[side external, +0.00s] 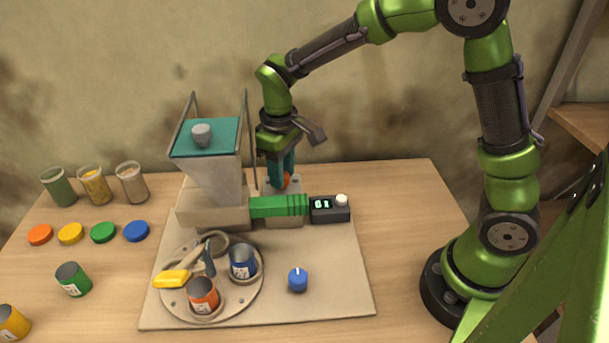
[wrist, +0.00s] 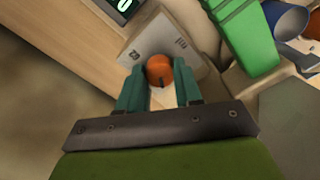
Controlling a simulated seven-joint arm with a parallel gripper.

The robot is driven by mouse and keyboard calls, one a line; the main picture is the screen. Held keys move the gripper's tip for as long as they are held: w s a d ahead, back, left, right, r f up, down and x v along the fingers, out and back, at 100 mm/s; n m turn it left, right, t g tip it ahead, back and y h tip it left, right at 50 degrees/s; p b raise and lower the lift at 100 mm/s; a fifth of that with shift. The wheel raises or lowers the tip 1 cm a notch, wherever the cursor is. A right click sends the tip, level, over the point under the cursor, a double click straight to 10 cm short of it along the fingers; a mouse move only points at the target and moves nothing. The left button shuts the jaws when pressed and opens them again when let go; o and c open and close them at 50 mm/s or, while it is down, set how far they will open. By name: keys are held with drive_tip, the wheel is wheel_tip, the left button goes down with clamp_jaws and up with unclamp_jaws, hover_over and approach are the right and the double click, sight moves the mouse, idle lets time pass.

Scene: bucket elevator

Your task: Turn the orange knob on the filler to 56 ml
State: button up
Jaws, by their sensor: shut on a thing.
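The orange knob (wrist: 159,70) sits on a pale block with small printed marks (wrist: 150,42) in the wrist view. My gripper (wrist: 159,88) is shut on the knob, with one teal finger on each side of it. In the side external view my gripper (side external: 284,178) points down behind the green tube, and the knob (side external: 285,181) shows only as a small orange patch. The filler (side external: 215,180) has a clear hopper with a teal lid. A black display box (side external: 330,210) shows "01" and carries a white button. The knob's setting cannot be read.
A round turntable (side external: 173,303) holds an orange can, a blue can and a yellow-handled tool. A blue knob (side external: 298,280) is on the board's front. Jars, coloured lids and loose cans stand at the left. The table's right side is clear.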

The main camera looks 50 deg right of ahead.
drive_tip(key=m, duration=0.5)
drive_tip(key=shift+m, duration=0.3)
drive_tip(key=m, duration=0.5)
drive_tip(key=shift+r+m, duration=0.1)
drive_tip(key=shift+m, duration=0.3)
drive_tip(key=o, duration=1)
drive_tip(key=shift+o, duration=0.2)
drive_tip(key=shift+a, duration=0.1)
wheel_tip(320, 180, up, 17)
drive_tip(key=shift+w, duration=0.1)
